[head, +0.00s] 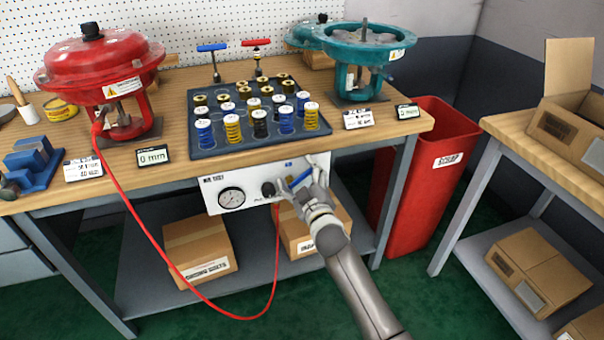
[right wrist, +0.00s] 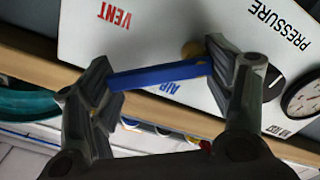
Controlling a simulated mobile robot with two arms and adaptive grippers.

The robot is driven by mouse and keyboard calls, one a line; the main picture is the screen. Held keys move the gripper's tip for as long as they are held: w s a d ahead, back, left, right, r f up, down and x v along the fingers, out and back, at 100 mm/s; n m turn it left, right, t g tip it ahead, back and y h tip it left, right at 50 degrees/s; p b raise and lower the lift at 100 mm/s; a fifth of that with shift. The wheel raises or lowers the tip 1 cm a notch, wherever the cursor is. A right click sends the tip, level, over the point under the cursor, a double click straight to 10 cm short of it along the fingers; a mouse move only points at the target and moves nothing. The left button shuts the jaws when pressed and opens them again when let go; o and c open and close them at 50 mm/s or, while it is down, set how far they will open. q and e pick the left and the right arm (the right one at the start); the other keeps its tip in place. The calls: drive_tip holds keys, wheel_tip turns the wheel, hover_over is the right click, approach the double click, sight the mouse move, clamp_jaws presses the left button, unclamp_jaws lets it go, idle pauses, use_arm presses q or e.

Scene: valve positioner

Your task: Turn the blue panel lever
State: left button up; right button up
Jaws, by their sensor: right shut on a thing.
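The blue panel lever (head: 301,178) is on the white panel (head: 214,187) under the front edge of the workbench. My right gripper (head: 303,180) reaches it from below. In the right wrist view, the blue lever (right wrist: 160,75) spans between the two fingertips of my right gripper (right wrist: 158,70), one at each end, and the gripper is shut on it. A brass fitting (right wrist: 191,49) shows behind the lever's right end. The lever lies beside the blue "AIR" label (right wrist: 170,88); the red "VENT" label (right wrist: 115,15) is farther off. My left gripper is out of view.
A pressure gauge (head: 231,198) and a dark knob (head: 268,189) sit left of the lever. A red hose (head: 150,240) hangs in front of the bench. A tray of springs (head: 205,143) stands above. A red bin (head: 430,190) is at the right.

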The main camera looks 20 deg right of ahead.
sight(285, 169)
drive_tip(key=shift+a+r+n, duration=0.25)
drive_tip(key=shift+n, duration=0.65)
drive_tip(key=n, duration=0.2)
drive_tip(key=shift+a+r+n+p, duration=0.15)
drive_tip(key=shift+a+n+p, duration=0.2)
drive_tip(key=shift+n+p, duration=0.05)
drive_tip(key=n, duration=0.1)
drive_tip(key=a+n, duration=0.1)
drive_tip(key=n, duration=0.1)
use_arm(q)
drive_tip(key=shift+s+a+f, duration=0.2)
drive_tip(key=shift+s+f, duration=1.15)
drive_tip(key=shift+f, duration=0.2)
use_arm(e)
drive_tip(key=shift+a+n, duration=0.2)
drive_tip(key=shift+n, duration=0.55)
drive_tip(key=shift+a+n, duration=0.2)
drive_tip(key=shift+n, duration=0.55)
drive_tip(key=o, duration=1.5)
drive_tip(key=shift+c, duration=0.2)
drive_tip(key=shift+s, duration=0.1)
